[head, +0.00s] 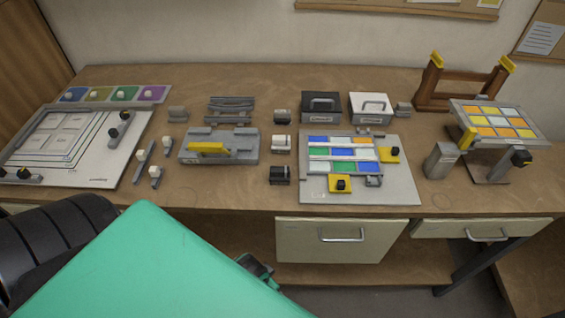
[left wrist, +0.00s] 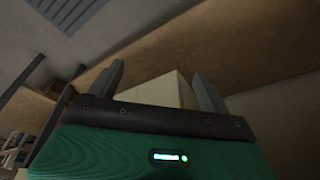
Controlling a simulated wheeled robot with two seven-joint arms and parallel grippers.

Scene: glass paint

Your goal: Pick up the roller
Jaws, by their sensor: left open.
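No roller can be identified with certainty. A yellow-handled piece (head: 207,148) lies on a grey holder (head: 243,146) at the left middle of the bench; it may be the roller, but its shape is too small to tell. My left gripper (left wrist: 160,78) shows in the left wrist view with its two fingers apart and nothing held. A pale box-like surface (left wrist: 152,91) shows beyond the fingers. In the head view my green left arm fills the lower left, in front of and below the bench edge, away from the holder. My right gripper is not in view.
The wooden bench (head: 232,198) carries a white drawing board (head: 112,165) at left, black (head: 320,106) and white (head: 370,107) boxes, a panel of coloured tiles (head: 405,187) and a tilted tile stand (head: 498,122). Drawers (head: 340,240) lie below its front edge.

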